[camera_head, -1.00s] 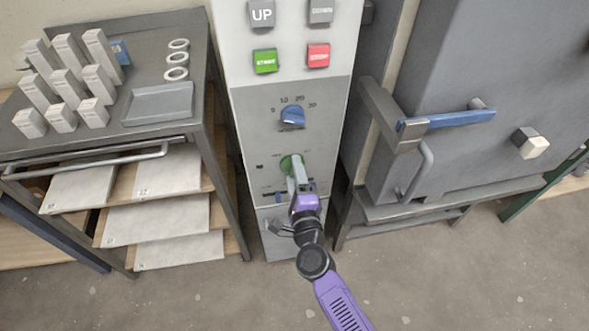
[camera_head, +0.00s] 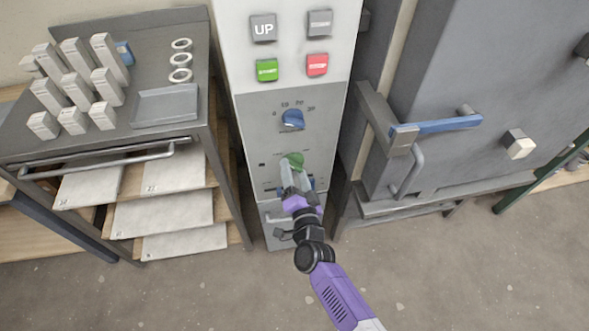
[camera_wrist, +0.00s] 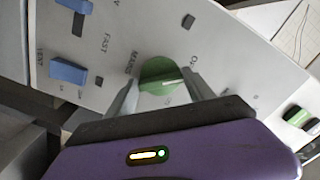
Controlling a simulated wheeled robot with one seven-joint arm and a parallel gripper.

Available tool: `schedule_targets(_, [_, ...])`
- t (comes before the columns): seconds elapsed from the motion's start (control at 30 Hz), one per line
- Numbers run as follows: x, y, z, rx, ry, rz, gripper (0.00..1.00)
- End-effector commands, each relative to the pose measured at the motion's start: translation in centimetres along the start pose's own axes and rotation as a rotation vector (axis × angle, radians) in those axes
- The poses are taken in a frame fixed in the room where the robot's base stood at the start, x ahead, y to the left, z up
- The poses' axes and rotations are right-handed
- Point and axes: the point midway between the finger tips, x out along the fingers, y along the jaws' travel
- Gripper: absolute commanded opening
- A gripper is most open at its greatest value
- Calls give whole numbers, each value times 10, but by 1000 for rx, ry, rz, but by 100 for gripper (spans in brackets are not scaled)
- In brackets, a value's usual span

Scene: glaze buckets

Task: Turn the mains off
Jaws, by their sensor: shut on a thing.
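The green mains knob (camera_head: 292,161) is on the grey front panel of the control cabinet, below a blue dial. In the wrist view the knob (camera_wrist: 157,72) is round and green with a pale pointer line to the right, beside the printed word MAINS. My gripper (camera_wrist: 160,82) has one finger on each side of it and is shut on it. My gripper also shows in the head view (camera_head: 291,170), reaching up from below. The small labels around the knob are partly hidden by my fingers, so I cannot read the setting.
The blue dial (camera_head: 292,118) sits above the knob. Blue sliders (camera_wrist: 70,71) are close by on the panel. A kiln (camera_head: 455,90) with a blue-handled latch (camera_head: 435,125) stands right. A cart (camera_head: 167,105) stands left. Floor in front is clear.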

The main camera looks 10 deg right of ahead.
Motion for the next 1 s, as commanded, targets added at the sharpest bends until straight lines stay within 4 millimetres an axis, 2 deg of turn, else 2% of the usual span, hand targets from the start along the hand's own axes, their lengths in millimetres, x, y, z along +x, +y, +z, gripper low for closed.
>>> schedule_targets(0.3, [0, 0, 1, -108, -4, 0, 21])
schedule_targets(0.8, [0, 1, 2, -127, -4, 0, 21])
schedule_targets(0.83, [0, 1, 2, -127, -4, 0, 64])
schedule_targets(0.93, [0, 1, 1, -126, -3, 0, 83])
schedule_targets(1.0, [0, 1, 1, -125, -2, 0, 84])
